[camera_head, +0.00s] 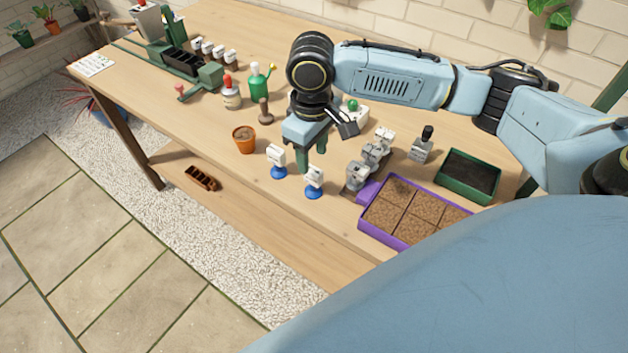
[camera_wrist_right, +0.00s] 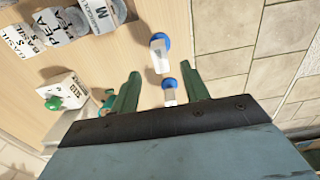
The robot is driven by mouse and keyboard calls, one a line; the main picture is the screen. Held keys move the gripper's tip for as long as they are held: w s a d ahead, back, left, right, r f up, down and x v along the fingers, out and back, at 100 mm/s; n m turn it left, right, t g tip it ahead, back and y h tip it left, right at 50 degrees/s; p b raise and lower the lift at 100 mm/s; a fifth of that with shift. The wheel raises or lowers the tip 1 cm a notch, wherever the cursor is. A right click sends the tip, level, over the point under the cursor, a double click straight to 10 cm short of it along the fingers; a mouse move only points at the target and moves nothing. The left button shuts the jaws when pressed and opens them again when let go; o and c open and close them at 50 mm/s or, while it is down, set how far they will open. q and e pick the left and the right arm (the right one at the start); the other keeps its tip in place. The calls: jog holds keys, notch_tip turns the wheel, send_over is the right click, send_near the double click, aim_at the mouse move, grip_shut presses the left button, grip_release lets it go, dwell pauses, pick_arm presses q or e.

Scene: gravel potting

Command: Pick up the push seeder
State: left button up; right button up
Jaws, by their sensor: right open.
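My right gripper (camera_head: 304,160) is open above the bench, pointing down. Its two green fingers also show apart in the right wrist view (camera_wrist_right: 160,72), with nothing clamped between them. Two small white pieces with blue round ends stand close to it: one (camera_head: 276,160) to its left and one (camera_head: 314,181) just below it. In the wrist view one (camera_wrist_right: 169,92) shows between the fingers and the other (camera_wrist_right: 159,48) beyond the tips. A white box with a green knob (camera_head: 353,115) stands behind the gripper. I cannot tell which is the push seeder. My left gripper is out of view.
A purple tray of soil cells (camera_head: 364,228) and a green tray (camera_head: 441,183) lie to the right, near grey labelled containers (camera_head: 375,152). A terracotta pot (camera_head: 244,140) stands left. A green watering can (camera_head: 259,82) is farther back.

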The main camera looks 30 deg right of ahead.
aim_at(313, 170)
jog(key=f+b, duration=0.1)
jog(key=f, duration=0.4)
jog(key=shift+s+f+b, duration=0.2)
jog(key=shift+b, duration=0.1)
jog(key=shift+f, duration=0.35)
jog(key=shift+c, duration=0.4)
jog(key=c, duration=0.5)
grip_shut()
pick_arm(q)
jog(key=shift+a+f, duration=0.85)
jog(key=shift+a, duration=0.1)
